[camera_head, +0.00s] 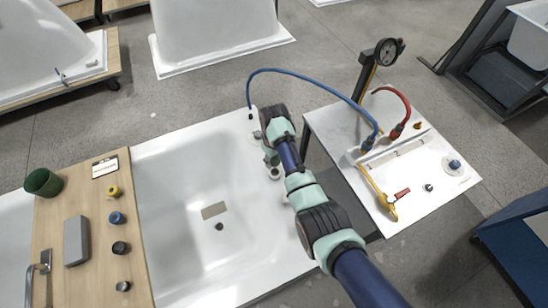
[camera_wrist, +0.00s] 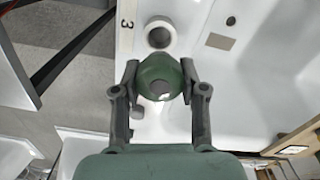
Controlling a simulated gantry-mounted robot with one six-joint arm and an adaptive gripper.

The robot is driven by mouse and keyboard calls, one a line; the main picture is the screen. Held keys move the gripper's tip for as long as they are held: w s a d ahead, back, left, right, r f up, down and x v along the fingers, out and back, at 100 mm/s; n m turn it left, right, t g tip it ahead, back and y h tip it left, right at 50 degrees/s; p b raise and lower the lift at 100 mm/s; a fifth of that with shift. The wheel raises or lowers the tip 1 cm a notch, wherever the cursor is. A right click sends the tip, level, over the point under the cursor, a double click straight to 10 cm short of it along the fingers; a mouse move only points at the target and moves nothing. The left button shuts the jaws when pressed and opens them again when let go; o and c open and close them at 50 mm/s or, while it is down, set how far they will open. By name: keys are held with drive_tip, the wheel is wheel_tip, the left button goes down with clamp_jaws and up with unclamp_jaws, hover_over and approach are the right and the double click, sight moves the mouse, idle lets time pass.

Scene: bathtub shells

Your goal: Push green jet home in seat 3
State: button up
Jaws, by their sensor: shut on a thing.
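The green jet (camera_wrist: 160,80) is a rounded green piece with a grey spot at its middle. My gripper (camera_wrist: 160,82) is shut on it, one finger on each side. The label 3 (camera_wrist: 126,24) shows on the white rim in the wrist view. A pale ring-shaped seat (camera_wrist: 159,34) with a grey inside is beside that label, just above the jet in the picture. Whether the jet touches the rim cannot be told. In the head view my gripper (camera_head: 271,158) is at the tub's right rim, and the jet is not clearly visible there.
The white tub (camera_head: 170,180) has a drain (camera_head: 219,226) in its floor. A wooden board (camera_head: 95,215) on the left holds a dark green cup (camera_head: 43,182), a grey block (camera_head: 76,240) and several knobs. A white side table (camera_head: 440,170) with hoses and a gauge (camera_head: 387,51) stands right.

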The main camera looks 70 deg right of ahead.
wheel_tip(320, 180, down, 5)
drive_tip(key=b, duration=0.3)
drive_tip(key=shift+s+p, duration=0.1)
drive_tip(key=shift+p, duration=0.5)
idle(1.4)
drive_tip(key=shift+f+b, duration=0.7)
drive_tip(key=shift+f, duration=0.25)
drive_tip(key=o, duration=1.2)
drive_tip(key=shift+r, duration=0.15)
wheel_tip(320, 180, up, 12)
drive_tip(key=shift+f, duration=0.1)
